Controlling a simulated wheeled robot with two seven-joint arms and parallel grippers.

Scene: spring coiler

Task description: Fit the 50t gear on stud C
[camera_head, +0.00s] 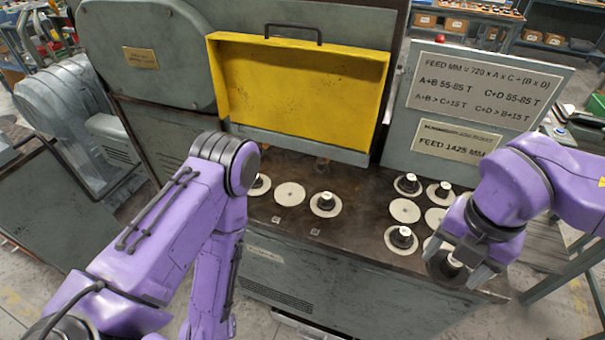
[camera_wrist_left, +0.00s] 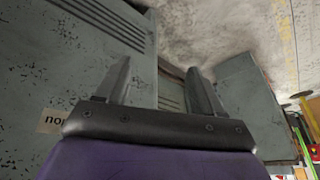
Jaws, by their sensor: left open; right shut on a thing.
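My right gripper (camera_head: 457,268) is shut on a dark round gear (camera_head: 441,266) with a pale top, at the front right edge of the machine's brown deck (camera_head: 350,254). The gear's tooth count is unreadable. My left gripper (camera_wrist_left: 163,88) is open and empty in the left wrist view, near grey panels; in the head view it is hidden or out of frame. Dark gears with pale tops stand on white discs, one at the deck's middle (camera_head: 325,203) and several at right, including one at the front (camera_head: 401,238). I cannot tell which spot is stud C.
A yellow cover (camera_head: 300,95) with a handle is behind the deck. A grey sign (camera_head: 480,95) with feed formulas and "FEED 1425 MM" stands at right. Bare discs show at left (camera_head: 290,194) and right (camera_head: 405,210). My left arm blocks the deck's left end.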

